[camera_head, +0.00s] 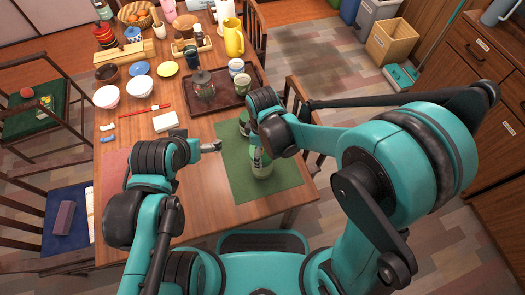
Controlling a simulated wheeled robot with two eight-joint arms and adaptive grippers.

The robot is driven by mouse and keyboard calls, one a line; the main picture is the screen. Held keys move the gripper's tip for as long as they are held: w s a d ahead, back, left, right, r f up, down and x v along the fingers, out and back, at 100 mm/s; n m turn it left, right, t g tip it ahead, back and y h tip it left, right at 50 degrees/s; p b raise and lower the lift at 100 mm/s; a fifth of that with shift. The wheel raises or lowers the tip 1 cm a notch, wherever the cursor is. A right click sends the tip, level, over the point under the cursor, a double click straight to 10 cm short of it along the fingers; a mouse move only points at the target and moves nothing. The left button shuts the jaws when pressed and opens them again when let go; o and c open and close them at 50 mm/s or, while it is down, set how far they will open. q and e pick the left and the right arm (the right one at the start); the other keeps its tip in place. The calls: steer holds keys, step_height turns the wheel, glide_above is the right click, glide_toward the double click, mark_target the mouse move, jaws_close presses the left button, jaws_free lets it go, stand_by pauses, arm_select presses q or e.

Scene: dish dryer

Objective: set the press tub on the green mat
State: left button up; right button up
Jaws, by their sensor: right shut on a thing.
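The green mat (283,181) lies at the front right of the wooden table.
A dark tray (228,99) with a glass pot (203,86) and cups is behind the mat. White bowls (107,97), red chopsticks (146,111) and a white block (166,121) are to the left. The table (205,190) is bare left of the mat.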

steer(key=shift+f, duration=0.15)
steer(key=o, duration=1.9)
step_height(320, 180, up, 12)
steer(key=p, duration=0.4)
steer(key=shift+r+p, duration=0.2)
steer(key=shift+p, duration=0.2)
steer(key=s+d+r+m+t, duration=0.1)
steer(key=d+r+m+t, duration=0.1)
steer(key=d+m, duration=0.3)
steer(key=s+d+r+m+t, duration=0.2)
steer(key=d+m, duration=0.3)
steer(key=d, duration=0.2)
steer(key=s+d+r+m+t, duration=0.2)
steer(key=d+m+t, duration=0.1)
steer(key=d, duration=0.3)
steer(key=shift+s+r+m, duration=0.2)
steer(key=shift+r+m, duration=0.15)
steer(key=shift+m, duration=0.55)
